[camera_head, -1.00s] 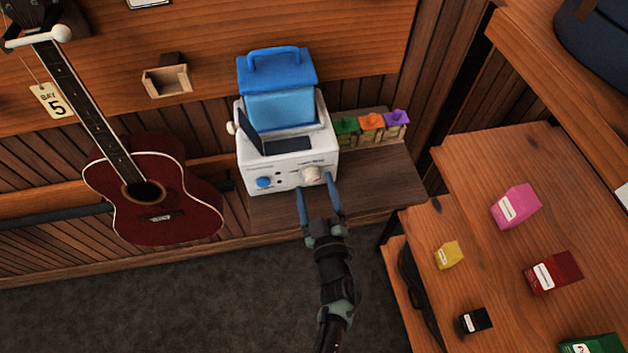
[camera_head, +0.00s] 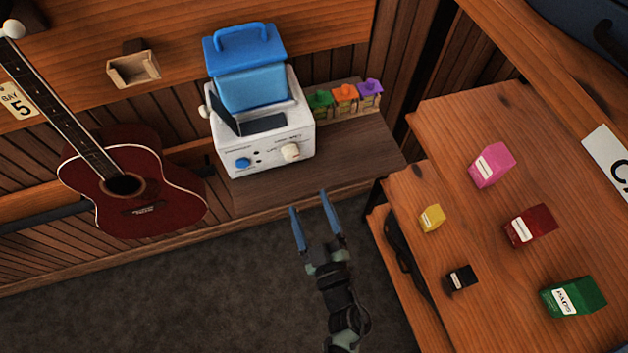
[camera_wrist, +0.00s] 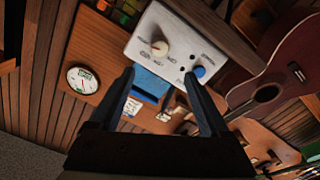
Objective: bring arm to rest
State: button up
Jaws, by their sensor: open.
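My gripper (camera_head: 317,222) is open and empty in the head view, in the air in front of the shelf. Its two blue fingers point up toward the white machine. In the wrist view my gripper (camera_wrist: 170,85) shows both fingers spread apart with nothing held between them. The white machine (camera_head: 270,150) stands on the dark wooden shelf (camera_head: 350,150) with a blue handled container (camera_head: 247,70) on top. Its front has a cream knob (camera_head: 291,151) and a blue knob (camera_head: 243,163). The cream knob also shows in the wrist view (camera_wrist: 159,48). My fingers are apart from the machine.
Small green, orange and purple-topped holders (camera_head: 345,100) stand beside the machine. A wooden table (camera_head: 470,240) at right carries several small coloured boxes. Open floor (camera_head: 190,300) lies below the shelf.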

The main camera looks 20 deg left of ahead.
jog(key=w+d+r+m+t+h, duration=0.1)
jog(key=w+d+r+t+h, duration=0.15)
jog(key=w+r, duration=0.5)
jog(key=w+d+r+m+t+h, duration=0.1)
jog(key=w+d+r+t, duration=0.25)
jog(key=r, duration=0.75)
jog(key=w+d+r+m+t+h, duration=0.1)
jog(key=d+r+m+t+h, duration=0.2)
jog(key=r, duration=1)
jog(key=w+d+r+m+t+h, duration=0.1)
jog(key=w+d+r+m+h, duration=0.2)
jog(key=r, duration=0.9)
jog(key=s+a+r+m+t, duration=0.1)
jog(key=s+r+m, duration=0.1)
jog(key=s+r, duration=0.6)
jog(key=s+a+r+m+t, duration=0.1)
jog(key=s+r, duration=0.7)
jog(key=r, duration=0.8)
jog(key=shift+s+a+m, duration=0.4)
jog(key=shift+a+m, duration=0.1)
jog(key=shift+m, duration=0.3)
jog(key=shift+f+h, duration=0.1)
jog(key=shift+h, duration=0.15)
